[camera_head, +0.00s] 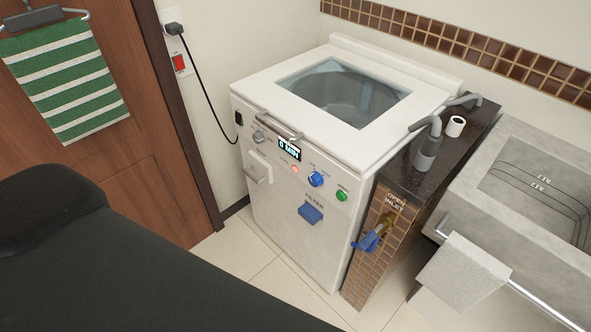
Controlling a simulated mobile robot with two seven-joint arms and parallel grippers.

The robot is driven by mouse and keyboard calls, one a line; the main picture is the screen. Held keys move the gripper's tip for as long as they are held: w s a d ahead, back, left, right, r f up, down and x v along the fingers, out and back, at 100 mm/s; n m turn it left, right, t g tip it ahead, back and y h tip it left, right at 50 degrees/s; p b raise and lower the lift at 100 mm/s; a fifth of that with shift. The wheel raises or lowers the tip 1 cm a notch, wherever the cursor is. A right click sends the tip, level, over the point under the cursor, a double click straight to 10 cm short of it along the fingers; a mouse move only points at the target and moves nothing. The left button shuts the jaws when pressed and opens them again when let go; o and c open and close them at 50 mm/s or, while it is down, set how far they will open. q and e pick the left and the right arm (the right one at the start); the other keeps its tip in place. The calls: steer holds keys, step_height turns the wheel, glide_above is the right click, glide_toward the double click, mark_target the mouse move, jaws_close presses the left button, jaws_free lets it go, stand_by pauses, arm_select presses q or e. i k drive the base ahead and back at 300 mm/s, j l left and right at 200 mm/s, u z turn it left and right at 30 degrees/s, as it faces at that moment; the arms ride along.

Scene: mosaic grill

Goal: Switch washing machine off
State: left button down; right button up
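The white washing machine (268,210) stands against the back wall, its glass lid (350,95) lying shut on top. Its front panel has a lit display (289,150), a small black switch (238,118) at the left edge, a grey knob (258,136), a red light (295,169), a blue knob (316,179) and a green button (341,195). A black plug (174,29) sits in the wall outlet at left, above a red switch (179,63); its cord runs down towards the machine. Neither of my grippers is in view.
A tiled ledge (372,245) with a blue-handled inlet tap (368,241) adjoins the machine's right side. A grey sink (545,175) with a towel rail (530,297) stands further right. A wooden door (100,150) is at left. Tiled floor (245,255) shows before the machine.

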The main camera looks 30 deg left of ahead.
mark_target(238, 116)
steer(key=u, duration=1.25)
